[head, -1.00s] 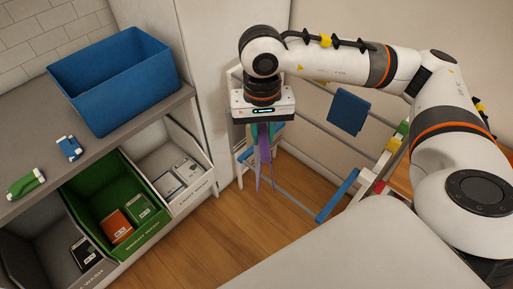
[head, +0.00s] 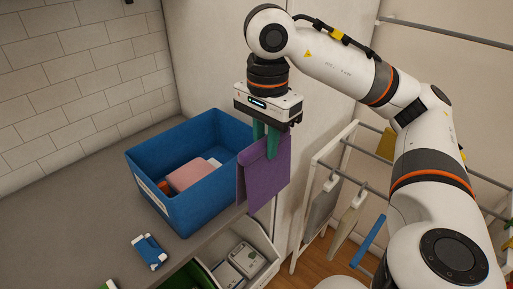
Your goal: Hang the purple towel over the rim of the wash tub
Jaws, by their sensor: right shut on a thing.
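The purple towel (head: 265,176) hangs from my right gripper (head: 270,140), whose green fingers are shut on its upper part. The towel hangs flat and spread, at the right end of the blue wash tub (head: 182,208). It overlaps the tub's right rim in the head view; I cannot tell whether it touches the rim. The tub stands on the grey counter and holds a pink folded cloth (head: 193,174) and a small orange item (head: 163,187). My left gripper is not in view.
A blue-and-white bottle (head: 148,251) lies on the counter (head: 70,230) in front of the tub. Below the counter are a white bin (head: 262,262) with boxes and a green bin (head: 199,277). A drying rack (head: 309,190) with hanging cloths stands at the right.

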